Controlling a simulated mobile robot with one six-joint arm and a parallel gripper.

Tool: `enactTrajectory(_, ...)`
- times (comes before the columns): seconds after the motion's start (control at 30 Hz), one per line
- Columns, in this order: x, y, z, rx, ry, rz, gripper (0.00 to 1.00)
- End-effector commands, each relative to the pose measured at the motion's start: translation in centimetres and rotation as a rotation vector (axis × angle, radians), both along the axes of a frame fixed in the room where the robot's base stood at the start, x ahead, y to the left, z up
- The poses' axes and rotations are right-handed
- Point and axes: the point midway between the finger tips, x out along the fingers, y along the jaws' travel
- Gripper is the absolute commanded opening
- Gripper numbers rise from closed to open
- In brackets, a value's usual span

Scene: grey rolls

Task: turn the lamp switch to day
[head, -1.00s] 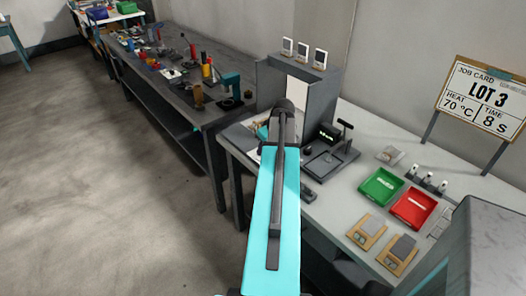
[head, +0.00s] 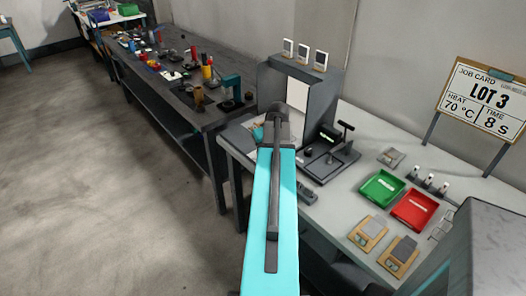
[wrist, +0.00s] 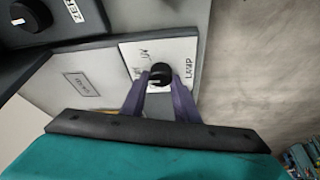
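The lamp switch is a round black knob (wrist: 160,73) on a white plate (wrist: 182,52) marked LAMP in the wrist view. Smaller lettering on the plate, near the knob, is too blurred to read surely. A pale mark shows on the knob's lower left. My gripper (wrist: 158,82) has its two purple fingers on either side of the knob, their tips at or very near its edges. I cannot tell whether they press on it. In the head view my own arm hides the gripper and the switch, near the grey upright booth (head: 318,98).
A second black knob (wrist: 27,14) beside a ZERO label is at the wrist view's upper left. The bench (head: 345,200) carries a black device (head: 328,150), a green tray (head: 382,187) and a red tray (head: 414,209). A job card (head: 484,100) stands at the right.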

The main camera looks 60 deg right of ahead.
Motion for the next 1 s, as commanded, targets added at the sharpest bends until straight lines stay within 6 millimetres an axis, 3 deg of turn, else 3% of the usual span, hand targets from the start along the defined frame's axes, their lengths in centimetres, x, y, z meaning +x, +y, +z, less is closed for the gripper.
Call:
enactTrajectory(0.03, 0.1, 0.4, -0.1, 0.011, -0.001, 0.004, 0.34)
enactTrajectory(0.1, 0.1, 0.4, -0.1, 0.01, -0.001, 0.004, 0.46)
enactTrajectory(0.57, -0.1, 0.2, 0.2, 0.004, 0.0, 0.002, 0.47)
enactTrajectory(1.0, -1.2, 0.9, 3.6, 0.003, -0.001, 0.001, 0.47)
